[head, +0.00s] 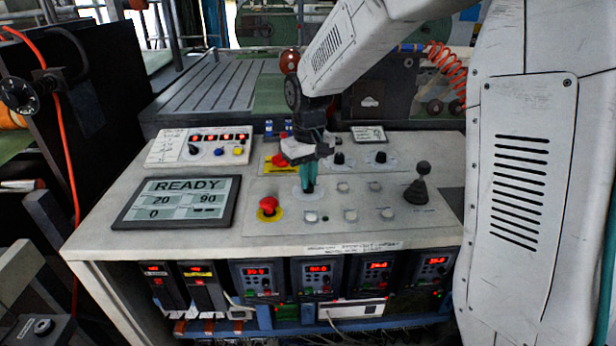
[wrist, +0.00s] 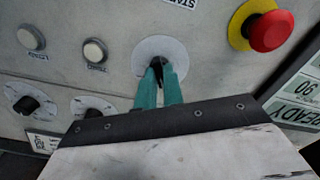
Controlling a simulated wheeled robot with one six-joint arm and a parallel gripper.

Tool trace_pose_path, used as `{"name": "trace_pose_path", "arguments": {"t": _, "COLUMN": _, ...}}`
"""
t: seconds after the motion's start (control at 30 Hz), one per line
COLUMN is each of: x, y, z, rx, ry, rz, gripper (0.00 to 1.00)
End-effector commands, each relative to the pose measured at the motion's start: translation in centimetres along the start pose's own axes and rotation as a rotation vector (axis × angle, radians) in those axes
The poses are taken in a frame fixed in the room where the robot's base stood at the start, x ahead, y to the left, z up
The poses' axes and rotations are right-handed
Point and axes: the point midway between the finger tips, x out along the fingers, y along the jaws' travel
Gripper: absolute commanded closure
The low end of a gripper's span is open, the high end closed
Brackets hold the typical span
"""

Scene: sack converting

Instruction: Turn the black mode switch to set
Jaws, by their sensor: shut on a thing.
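The black mode switch (wrist: 157,68) sits on a round pale plate (wrist: 150,50) on the control panel. In the wrist view only a small dark part of it shows between the teal fingertips. My gripper (wrist: 160,72) is shut on the switch, with its fingers on either side of the knob. In the head view my gripper (head: 308,188) reaches down to the panel, and the fingers hide the switch there. The set marking and the switch's pointer direction cannot be made out.
A red stop button on a yellow ring (head: 268,206) is close to the left of my gripper, with a READY display (head: 178,202) beyond it. White push buttons (head: 350,215) and a black joystick (head: 420,185) are to the right. Another red button (head: 283,160) lies behind.

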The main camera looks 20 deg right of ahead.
Motion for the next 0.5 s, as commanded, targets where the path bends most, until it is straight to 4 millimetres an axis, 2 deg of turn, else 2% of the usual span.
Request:
{"name": "trace_pose_path", "arguments": {"t": 0.2, "x": -0.06, "y": 0.01, "z": -0.04, "rx": -0.155, "ry": 0.001, "rz": 0.0, "gripper": 1.0}}
{"name": "trace_pose_path", "arguments": {"t": 0.5, "x": -0.07, "y": 0.02, "z": -0.05, "rx": -0.284, "ry": 0.002, "rz": 0.001, "gripper": 1.0}}
